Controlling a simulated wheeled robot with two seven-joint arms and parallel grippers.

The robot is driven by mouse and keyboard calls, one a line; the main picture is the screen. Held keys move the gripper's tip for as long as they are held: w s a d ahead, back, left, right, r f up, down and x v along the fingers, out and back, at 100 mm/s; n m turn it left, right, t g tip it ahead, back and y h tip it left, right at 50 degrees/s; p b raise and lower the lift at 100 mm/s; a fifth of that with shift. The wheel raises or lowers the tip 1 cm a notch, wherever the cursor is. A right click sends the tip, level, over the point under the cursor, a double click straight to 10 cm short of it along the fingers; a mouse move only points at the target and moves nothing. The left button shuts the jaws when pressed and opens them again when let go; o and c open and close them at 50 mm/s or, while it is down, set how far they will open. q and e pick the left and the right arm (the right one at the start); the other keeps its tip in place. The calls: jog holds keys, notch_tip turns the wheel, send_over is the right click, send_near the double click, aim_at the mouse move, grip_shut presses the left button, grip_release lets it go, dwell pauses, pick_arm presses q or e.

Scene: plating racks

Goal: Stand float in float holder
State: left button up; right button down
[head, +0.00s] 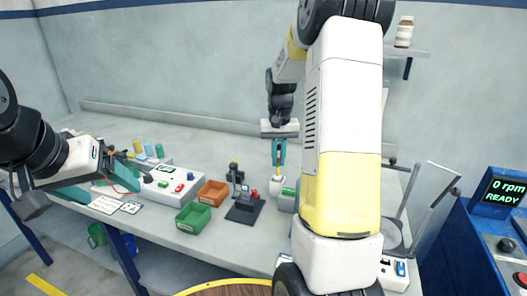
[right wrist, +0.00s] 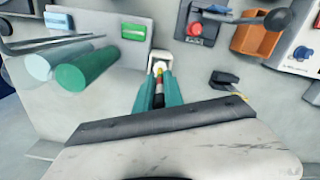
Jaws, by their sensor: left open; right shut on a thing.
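My right gripper (head: 279,152) points straight down over the table and is shut on a slim float (right wrist: 159,83), which shows red, yellow and pale parts between the teal fingers in the right wrist view. A small white holder (head: 276,186) stands directly below the fingertips in the head view; its pale rim (right wrist: 161,55) surrounds the float's far end in the right wrist view. I cannot tell whether the float rests in it or hangs just above. My left gripper (head: 98,184) is open and empty over the table's left part, its teal fingers apart.
A green bin (head: 193,218), an orange bin (head: 213,193) and a black stand (head: 244,210) are left of the holder. A white control box (head: 172,184) sits further left. A blue machine (head: 490,230) stands at right.

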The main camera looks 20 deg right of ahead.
aim_at(279, 145)
jog(key=shift+f, duration=0.2)
jog(key=c, duration=1.4)
grip_release()
jog(key=shift+o, duration=0.2)
jog(key=shift+r, duration=3.9)
